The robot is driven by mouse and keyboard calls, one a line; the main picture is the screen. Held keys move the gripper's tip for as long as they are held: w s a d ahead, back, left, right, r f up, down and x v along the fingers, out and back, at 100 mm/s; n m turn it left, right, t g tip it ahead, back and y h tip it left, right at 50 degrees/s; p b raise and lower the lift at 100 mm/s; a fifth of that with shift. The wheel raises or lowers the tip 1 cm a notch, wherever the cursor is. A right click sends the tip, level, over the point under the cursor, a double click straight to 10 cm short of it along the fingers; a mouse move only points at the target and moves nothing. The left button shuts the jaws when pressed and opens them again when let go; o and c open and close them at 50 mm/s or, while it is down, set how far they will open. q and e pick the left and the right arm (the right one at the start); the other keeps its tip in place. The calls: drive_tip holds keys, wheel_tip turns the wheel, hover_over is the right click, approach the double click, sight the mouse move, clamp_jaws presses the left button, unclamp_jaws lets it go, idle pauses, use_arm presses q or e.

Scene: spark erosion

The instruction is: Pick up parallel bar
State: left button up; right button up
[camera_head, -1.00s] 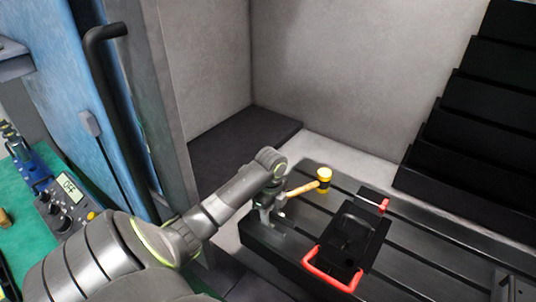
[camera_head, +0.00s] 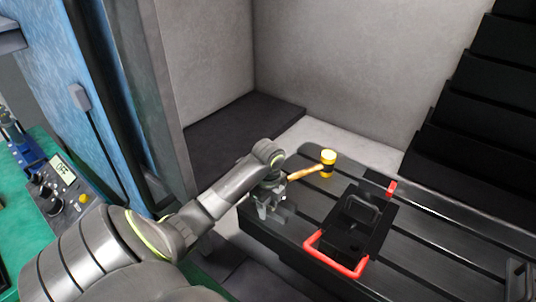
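My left gripper (camera_head: 268,210) points down over the near left corner of the slotted dark machine table (camera_head: 410,225). Its fingers are small and blend with the grey metal, so I cannot tell whether they are apart or hold something. I cannot make out a parallel bar for certain; one by the fingers could be hidden by the gripper. My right gripper is not in view.
A mallet (camera_head: 328,160) with a yellow head and wooden handle lies just beyond the gripper. A black tray (camera_head: 375,215) with red handles (camera_head: 337,262) sits to its right. A grey wall stands behind, and a green bench (camera_head: 85,235) with instruments is at left.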

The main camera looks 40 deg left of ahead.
use_arm(q)
clamp_jaws()
drive_tip(key=shift+r, duration=0.15)
